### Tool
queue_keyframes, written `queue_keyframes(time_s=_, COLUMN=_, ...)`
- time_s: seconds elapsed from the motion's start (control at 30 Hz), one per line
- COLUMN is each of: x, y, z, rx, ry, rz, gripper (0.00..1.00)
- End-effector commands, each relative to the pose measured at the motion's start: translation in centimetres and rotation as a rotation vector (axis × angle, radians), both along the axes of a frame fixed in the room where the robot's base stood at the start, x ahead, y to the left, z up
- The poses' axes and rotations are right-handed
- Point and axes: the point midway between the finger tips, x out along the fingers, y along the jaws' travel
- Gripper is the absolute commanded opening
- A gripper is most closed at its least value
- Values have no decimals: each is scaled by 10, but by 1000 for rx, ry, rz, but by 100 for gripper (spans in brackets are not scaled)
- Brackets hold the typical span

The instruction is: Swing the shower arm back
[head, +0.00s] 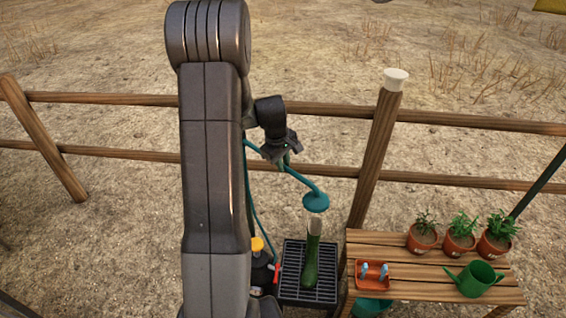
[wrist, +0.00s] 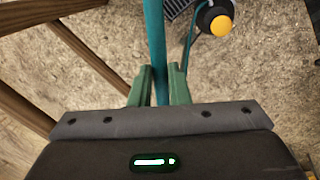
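The shower arm (head: 300,178) is a teal tube that slants down to the right and ends in a round teal shower head (head: 316,203). The head hangs above a tall green object (head: 312,262) with a pale top, which stands on a black grate (head: 292,296). My gripper (head: 284,156) is at the tube, left of the shower head. In the wrist view the teal tube (wrist: 155,40) runs between the green fingers of my gripper (wrist: 160,72), which appear closed against it on both sides. My arm hides part of the tube's left end.
A slatted wooden table (head: 430,284) at right holds potted plants (head: 460,236), a green watering can (head: 477,280) and an orange tray (head: 373,283). A wooden fence (head: 440,119) runs behind. A yellow-capped dark container (wrist: 216,20) stands near the grate.

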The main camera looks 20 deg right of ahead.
Motion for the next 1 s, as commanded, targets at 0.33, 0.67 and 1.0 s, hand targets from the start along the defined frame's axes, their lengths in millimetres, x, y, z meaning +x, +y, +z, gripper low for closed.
queue_keyframes(time_s=0.33, x=2, y=-7, z=1, rx=-1, ry=-1, rz=29, gripper=0)
queue_keyframes(time_s=0.67, x=22, y=-47, z=2, rx=-1, ry=-1, rz=218, gripper=0)
queue_keyframes(time_s=1.0, x=56, y=-87, z=1, rx=-1, ry=-1, rz=458, gripper=0)
